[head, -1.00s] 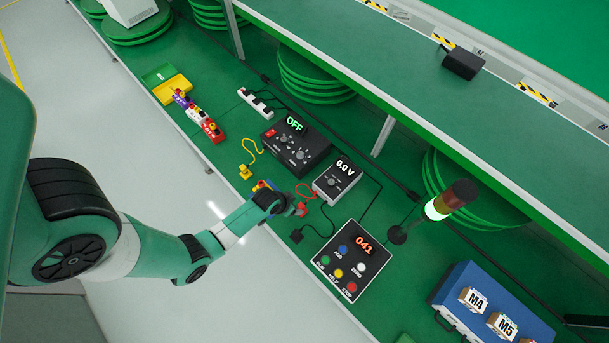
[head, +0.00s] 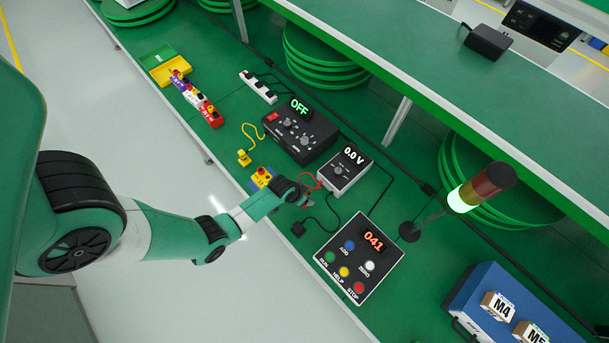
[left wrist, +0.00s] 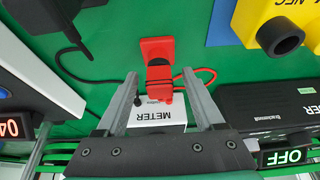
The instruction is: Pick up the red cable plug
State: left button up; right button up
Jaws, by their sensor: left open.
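The red cable plug (left wrist: 157,52) lies on the green surface in the left wrist view, with a red cable (left wrist: 200,72) looping from it toward the meter. My left gripper (left wrist: 159,77) is open, with one finger on each side of the plug's near part. The plug's far end reaches beyond the fingertips. I cannot tell whether the fingers touch it. In the head view my left gripper (head: 304,202) is over the plug and hides most of it. My right gripper is not in view.
The meter (head: 344,174) reading 0.0 V stands beside the gripper. A blue and yellow block (head: 261,179), a yellow plug (head: 244,158), a black plug (head: 298,229) and the button panel (head: 351,257) are close around. A signal lamp (head: 482,188) stands to the right.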

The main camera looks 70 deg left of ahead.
aim_at(306, 193)
pick_arm(q)
jog(key=shift+w+f, duration=0.1)
jog(key=shift+c, duration=0.3)
grip_shut()
jog(key=r+p, duration=0.2)
jog(key=r, duration=0.1)
jog(key=r+p, duration=0.1)
jog(key=p, duration=0.1)
jog(key=shift+s+d+r, duration=0.1)
jog(key=shift+s+r, duration=0.15)
jog(key=shift+r, duration=0.1)
jog(key=s+d+r+p, duration=0.7)
jog(key=s+r, duration=0.1)
jog(key=s, duration=0.3)
jog(key=shift+d+r, duration=0.15)
jog(key=shift+d, duration=0.05)
